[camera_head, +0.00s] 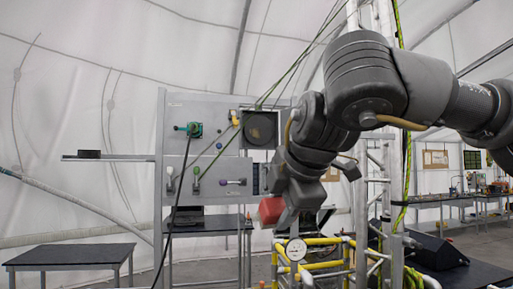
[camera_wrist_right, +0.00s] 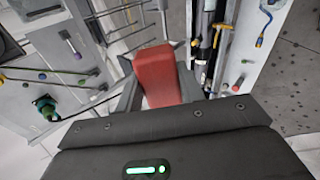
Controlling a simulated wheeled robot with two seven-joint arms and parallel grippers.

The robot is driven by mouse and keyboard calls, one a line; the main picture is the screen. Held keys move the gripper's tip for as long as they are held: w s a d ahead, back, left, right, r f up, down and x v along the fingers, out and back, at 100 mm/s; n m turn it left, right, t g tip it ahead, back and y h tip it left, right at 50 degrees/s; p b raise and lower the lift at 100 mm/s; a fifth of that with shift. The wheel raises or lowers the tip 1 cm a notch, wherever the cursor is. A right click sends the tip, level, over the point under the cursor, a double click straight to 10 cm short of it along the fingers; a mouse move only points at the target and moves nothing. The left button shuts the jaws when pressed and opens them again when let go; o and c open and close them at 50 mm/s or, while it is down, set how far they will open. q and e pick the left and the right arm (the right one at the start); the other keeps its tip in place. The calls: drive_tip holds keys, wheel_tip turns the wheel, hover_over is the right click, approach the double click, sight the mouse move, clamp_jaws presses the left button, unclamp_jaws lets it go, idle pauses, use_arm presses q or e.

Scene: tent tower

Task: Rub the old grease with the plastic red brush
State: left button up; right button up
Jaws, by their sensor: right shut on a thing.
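The red brush (camera_head: 270,209) shows in the head view as a small red block at the end of my right arm. My right gripper (camera_head: 281,207) is shut on it, in the air in front of the grey panel. In the right wrist view the red brush (camera_wrist_right: 158,77) sits between the two fingers, its broad red face toward the camera. I cannot make out its bristles. I cannot pick out the old grease for sure in either view. My left gripper is not in view.
A grey panel (camera_head: 219,168) with coloured handles and a green valve (camera_head: 195,130) stands behind the gripper. A pressure gauge (camera_head: 296,249) on yellow pipes (camera_head: 324,265) is just below it. A dark table (camera_head: 75,255) stands at the left. A truss tower with cables rises at the right.

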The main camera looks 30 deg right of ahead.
drive_tip(key=d+r+t+h, duration=0.2)
drive_tip(key=d+r+t, duration=0.2)
drive_tip(key=r, duration=1)
drive_tip(key=d+r+m+t+h, duration=0.1)
drive_tip(key=d+r+t, duration=0.3)
drive_tip(key=d+r, duration=0.5)
wheel_tip(320, 180, up, 6)
drive_tip(key=shift+r+h, duration=0.1)
drive_tip(key=shift+h, duration=0.4)
drive_tip(key=shift+w, duration=0.15)
